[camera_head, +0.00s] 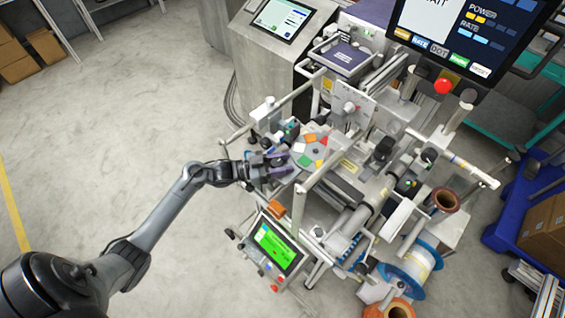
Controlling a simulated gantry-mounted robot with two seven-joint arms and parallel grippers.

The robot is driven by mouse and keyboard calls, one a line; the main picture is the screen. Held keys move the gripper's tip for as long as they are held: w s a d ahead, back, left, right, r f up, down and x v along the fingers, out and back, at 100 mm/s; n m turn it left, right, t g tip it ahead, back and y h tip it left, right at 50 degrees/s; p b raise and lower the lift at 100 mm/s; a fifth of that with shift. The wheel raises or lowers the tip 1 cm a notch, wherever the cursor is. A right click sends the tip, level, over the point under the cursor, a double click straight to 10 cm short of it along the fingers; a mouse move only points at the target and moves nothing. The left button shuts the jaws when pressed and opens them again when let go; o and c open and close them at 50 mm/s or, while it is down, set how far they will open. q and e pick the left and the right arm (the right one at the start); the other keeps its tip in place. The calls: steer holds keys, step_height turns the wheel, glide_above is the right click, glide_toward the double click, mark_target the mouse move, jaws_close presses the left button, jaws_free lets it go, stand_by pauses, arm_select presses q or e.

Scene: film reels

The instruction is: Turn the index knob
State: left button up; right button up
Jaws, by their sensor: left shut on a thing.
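My left gripper (286,161) reaches in from the left to the near-left side of the machine. Its jaws are shut on a small part beside the coloured dial, which I take to be the index knob; the fingers mostly hide it. The round dial (312,151) has orange, green, red and pale segments and lies just right of the fingertips. My right gripper is not in view.
A small panel with a green screen (276,246) stands below the gripper. Metal rails and posts (317,176) surround the dial closely. A large display (464,36) and a red button (443,86) are at upper right. Open floor (110,130) lies to the left.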

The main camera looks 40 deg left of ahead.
arm_select(q)
steer(key=shift+w+a+r+n+t+y+p, duration=0.15)
steer(key=shift+n+t+y+p, duration=0.6)
steer(key=shift+p, duration=0.6)
steer(key=shift+s+r+n+t+y+p, duration=0.1)
steer(key=shift+n+t+y+p, duration=0.35)
steer(key=shift+n+y+p, duration=0.65)
steer(key=y+p, duration=0.1)
steer(key=n+y+p, duration=0.1)
steer(key=y, duration=0.1)
steer(key=shift+w+a+f+t, duration=0.1)
steer(key=shift+a+t, duration=0.05)
steer(key=shift+t, duration=0.25)
steer(key=shift+a+f+n+y+p, duration=0.1)
steer(key=shift+f+n+y+p, duration=0.05)
steer(key=shift+n+y+p, duration=0.5)
steer(key=o, duration=1)
steer(key=shift+c, duration=0.2)
